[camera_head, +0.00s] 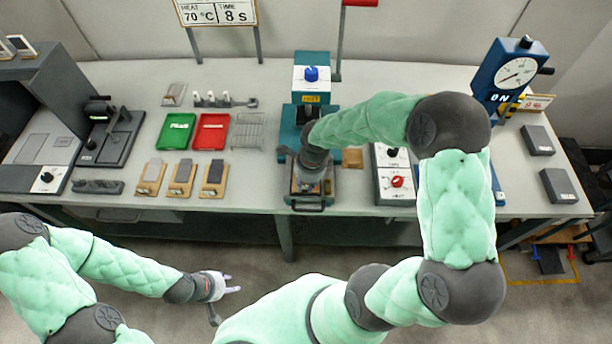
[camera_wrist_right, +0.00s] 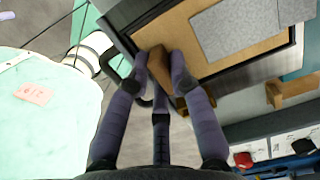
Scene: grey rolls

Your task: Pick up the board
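The board (camera_wrist_right: 203,11) is a flat tan plate with a grey sheet (camera_wrist_right: 240,28) on it and a brown tab at its near end. It lies in the dark tray of the teal press (camera_head: 286,131); my right arm mostly hides it in the head view. My right gripper (camera_wrist_right: 160,62) has its fingers on both sides of the brown tab, seemingly touching it; it also shows over the press in the head view (camera_head: 309,184). My left gripper (camera_head: 233,283) is empty, fingers apart, in front of the table.
Three similar tan boards with grey pieces (camera_head: 181,178) lie left of the press. Green (camera_head: 176,131) and red (camera_head: 211,131) trays and a wire rack (camera_head: 248,130) stand behind them. A control box (camera_head: 394,176) with a red knob stands right of the press.

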